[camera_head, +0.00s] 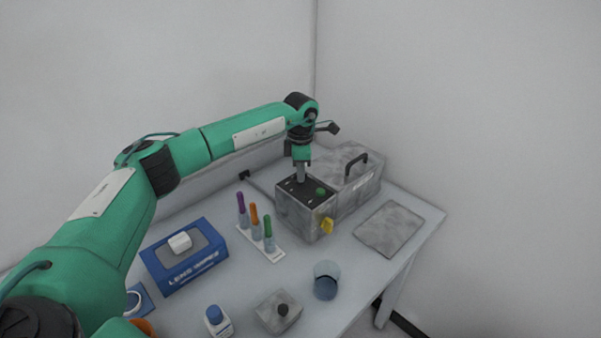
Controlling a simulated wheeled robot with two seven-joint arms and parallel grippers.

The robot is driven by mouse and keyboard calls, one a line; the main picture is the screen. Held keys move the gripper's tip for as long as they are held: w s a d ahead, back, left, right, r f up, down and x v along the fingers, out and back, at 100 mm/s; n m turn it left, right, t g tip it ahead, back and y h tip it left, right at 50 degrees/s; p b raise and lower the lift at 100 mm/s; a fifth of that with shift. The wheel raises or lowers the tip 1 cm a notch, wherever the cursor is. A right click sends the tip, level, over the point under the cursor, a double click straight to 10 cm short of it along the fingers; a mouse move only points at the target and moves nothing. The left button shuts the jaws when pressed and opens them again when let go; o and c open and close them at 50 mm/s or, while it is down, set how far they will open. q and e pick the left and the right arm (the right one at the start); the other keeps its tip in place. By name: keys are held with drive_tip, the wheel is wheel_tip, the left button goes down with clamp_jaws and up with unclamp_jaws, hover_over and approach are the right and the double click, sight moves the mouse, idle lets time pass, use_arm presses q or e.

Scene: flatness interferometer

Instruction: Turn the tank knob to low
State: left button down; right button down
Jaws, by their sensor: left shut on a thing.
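The tank (334,195) is a grey, mottled box at the back of the table, with a black handle (356,164) on top. Its front part has a black control panel (318,201) with a green button (320,191). My left gripper (301,180) points straight down onto this panel, left of the green button. It is shut on the tank knob, which the fingers mostly hide, so its setting cannot be read. My right gripper is not in view.
A rack (262,246) with purple, orange and green-topped pens stands left of the tank. A blue lens wipes box (185,262), a white bottle (218,322), a grey block (278,313) and a glass beaker (326,281) stand nearer. A grey plate (389,229) lies right.

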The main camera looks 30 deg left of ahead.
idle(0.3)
use_arm(q)
drive_tip(key=c, duration=1.5)
unclamp_jaws()
drive_tip(key=shift+o, duration=0.2)
wheel_tip(320, 180, up, 14)
drive_tip(key=b, duration=0.3)
